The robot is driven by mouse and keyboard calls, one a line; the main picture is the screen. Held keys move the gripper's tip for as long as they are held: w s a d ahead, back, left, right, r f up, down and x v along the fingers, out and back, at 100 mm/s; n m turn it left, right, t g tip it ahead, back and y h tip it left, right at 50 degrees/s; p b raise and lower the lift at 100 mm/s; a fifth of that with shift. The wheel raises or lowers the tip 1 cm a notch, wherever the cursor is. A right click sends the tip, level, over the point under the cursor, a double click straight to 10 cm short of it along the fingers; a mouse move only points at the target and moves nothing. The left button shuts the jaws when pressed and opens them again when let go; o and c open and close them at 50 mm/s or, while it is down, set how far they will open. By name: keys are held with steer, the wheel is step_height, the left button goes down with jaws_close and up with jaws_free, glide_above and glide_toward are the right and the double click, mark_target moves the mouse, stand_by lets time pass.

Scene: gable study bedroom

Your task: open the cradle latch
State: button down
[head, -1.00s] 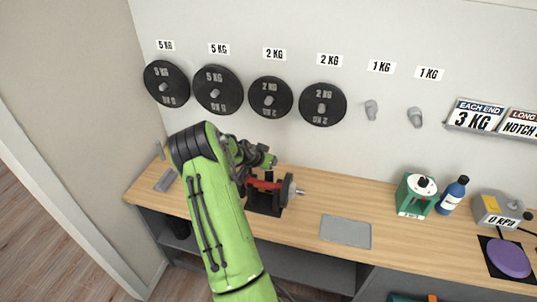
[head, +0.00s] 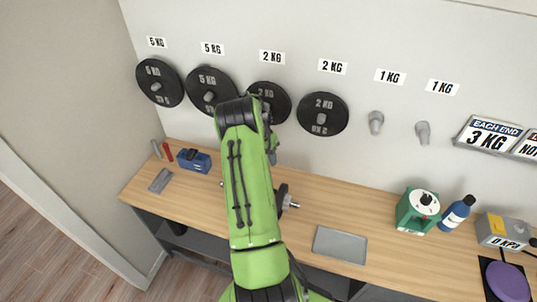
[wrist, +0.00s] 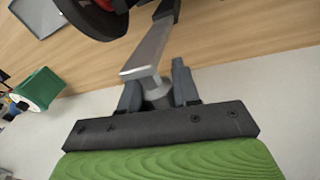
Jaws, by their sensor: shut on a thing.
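In the wrist view my gripper (wrist: 157,90) is shut on the grey knob at the end of a flat grey latch lever (wrist: 150,48). The lever runs up the picture to a black block (wrist: 167,9), apparently part of the cradle. Beside it is a black dumbbell plate (wrist: 88,12) with some red near it. In the head view my gripper (head: 272,152) shows only in part beside my arm. The plate (head: 282,192) with its metal bar end (head: 292,205) shows right of my arm. The rest of the cradle is hidden behind my arm.
A grey tray (head: 340,245) lies on the bench right of the cradle. A green box (head: 418,212) and a blue bottle (head: 457,212) stand farther right. A blue device (head: 194,160) is at the left. Weight plates (head: 322,114) hang on the wall behind.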

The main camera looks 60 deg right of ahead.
steer(key=shift+d, duration=0.1)
stand_by(0.3)
steer(key=c, duration=0.8)
jaws_free()
steer(key=shift+f, duration=0.1)
steer(key=v, duration=1)
steer(key=p+v, duration=0.1)
steer(key=v, duration=0.4)
steer(key=shift+d+r, duration=0.3)
steer(key=shift+r, duration=0.15)
